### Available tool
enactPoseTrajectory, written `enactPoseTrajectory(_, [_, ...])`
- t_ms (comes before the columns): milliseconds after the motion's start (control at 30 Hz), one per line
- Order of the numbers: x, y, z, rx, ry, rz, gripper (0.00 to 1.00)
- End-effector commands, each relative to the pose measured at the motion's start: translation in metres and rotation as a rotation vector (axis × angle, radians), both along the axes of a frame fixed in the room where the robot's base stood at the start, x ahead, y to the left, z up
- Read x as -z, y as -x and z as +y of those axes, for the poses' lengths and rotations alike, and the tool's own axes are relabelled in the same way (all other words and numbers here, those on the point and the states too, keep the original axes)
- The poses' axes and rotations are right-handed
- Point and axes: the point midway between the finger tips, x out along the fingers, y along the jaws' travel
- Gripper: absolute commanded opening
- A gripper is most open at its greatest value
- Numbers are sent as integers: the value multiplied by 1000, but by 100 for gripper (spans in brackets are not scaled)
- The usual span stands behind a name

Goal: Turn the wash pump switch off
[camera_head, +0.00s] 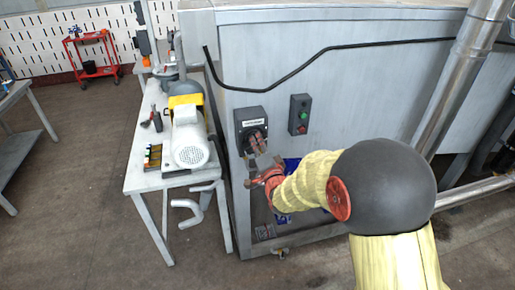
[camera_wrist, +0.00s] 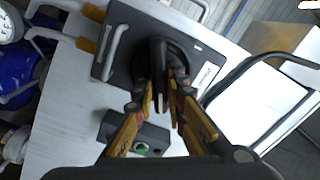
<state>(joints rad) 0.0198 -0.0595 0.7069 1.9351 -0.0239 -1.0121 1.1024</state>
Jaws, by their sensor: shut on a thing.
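The wash pump switch (camera_head: 242,120) is a dark grey box with a white label on the front of the pale metal cabinet; the label text is too small to read. In the wrist view the switch box (camera_wrist: 118,38) is tilted, with a black rotary handle (camera_wrist: 158,52) in its middle. My gripper (camera_head: 257,148) reaches up to the switch from below right. In the wrist view my gripper (camera_wrist: 165,88) has its orange-sided fingers on either side of the handle, shut on it. The fingers partly hide the handle, so its exact setting is unclear.
A push-button box (camera_head: 299,114) with green and red buttons is mounted right of the switch. A black cable (camera_head: 300,68) runs above both. A table (camera_head: 150,180) with a white motor (camera_head: 188,140) stands close on the left. Open floor lies further left.

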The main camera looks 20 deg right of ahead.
Motion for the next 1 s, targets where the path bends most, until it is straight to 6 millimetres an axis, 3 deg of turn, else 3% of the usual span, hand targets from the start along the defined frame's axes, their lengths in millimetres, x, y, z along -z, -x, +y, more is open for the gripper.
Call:
enactPoseTrajectory(500, [6,0,-2,1,-391,1,0])
enactPoseTrajectory(1000, [5,0,-2,2,-498,2,0])
